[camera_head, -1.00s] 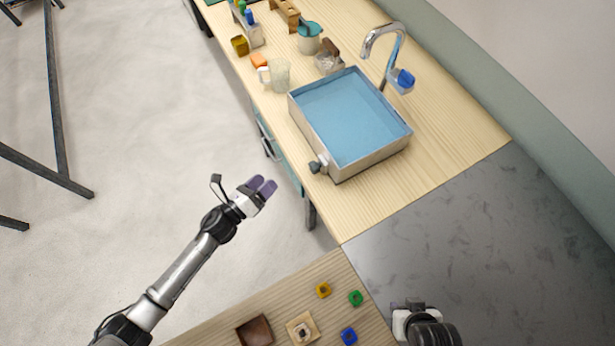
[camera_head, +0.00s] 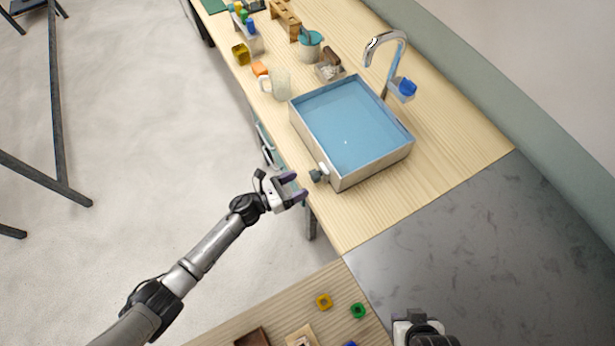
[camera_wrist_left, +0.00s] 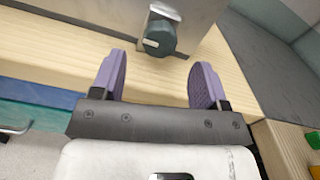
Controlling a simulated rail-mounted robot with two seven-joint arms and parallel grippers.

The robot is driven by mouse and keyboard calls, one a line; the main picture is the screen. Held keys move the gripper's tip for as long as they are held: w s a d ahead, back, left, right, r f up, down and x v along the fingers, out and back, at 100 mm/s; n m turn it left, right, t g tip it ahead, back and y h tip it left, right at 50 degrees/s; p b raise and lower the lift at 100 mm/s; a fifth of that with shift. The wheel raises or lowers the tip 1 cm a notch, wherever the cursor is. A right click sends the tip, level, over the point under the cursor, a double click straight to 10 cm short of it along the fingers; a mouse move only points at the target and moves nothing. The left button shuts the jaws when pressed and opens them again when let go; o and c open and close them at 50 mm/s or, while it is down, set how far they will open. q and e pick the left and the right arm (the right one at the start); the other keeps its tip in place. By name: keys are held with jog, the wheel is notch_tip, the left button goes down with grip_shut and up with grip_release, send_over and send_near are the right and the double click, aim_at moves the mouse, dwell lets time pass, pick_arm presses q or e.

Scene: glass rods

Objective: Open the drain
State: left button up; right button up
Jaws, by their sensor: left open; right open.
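A rectangular basin (camera_head: 337,180) filled with blue water stands on the wooden counter. A dark grey-green drain knob (camera_head: 317,175) sticks out low from its near wall. In the left wrist view the knob (camera_wrist_left: 160,38) shows a pale line across its face. My left gripper (camera_head: 300,187) is open and empty, just to the left of the knob. In the wrist view its purple fingers (camera_wrist_left: 160,82) are spread below the knob, apart from it. My right gripper (camera_head: 416,318) is open at the bottom, only partly in view.
A curved faucet (camera_head: 387,42) with a blue handle stands behind the basin. A clear mug (camera_head: 279,84), an orange block (camera_head: 260,69) and a teal-topped pot (camera_head: 310,45) stand beyond it. Small coloured nuts (camera_head: 324,301) lie on the lower table. The grey slab on the right is clear.

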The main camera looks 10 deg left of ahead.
aim_at(311, 178)
pick_arm(q)
jog(key=shift+x, duration=2.05)
pick_arm(e)
jog(key=shift+r, duration=0.2)
jog(key=shift+a, duration=0.1)
pick_arm(q)
jog(key=c, duration=0.9)
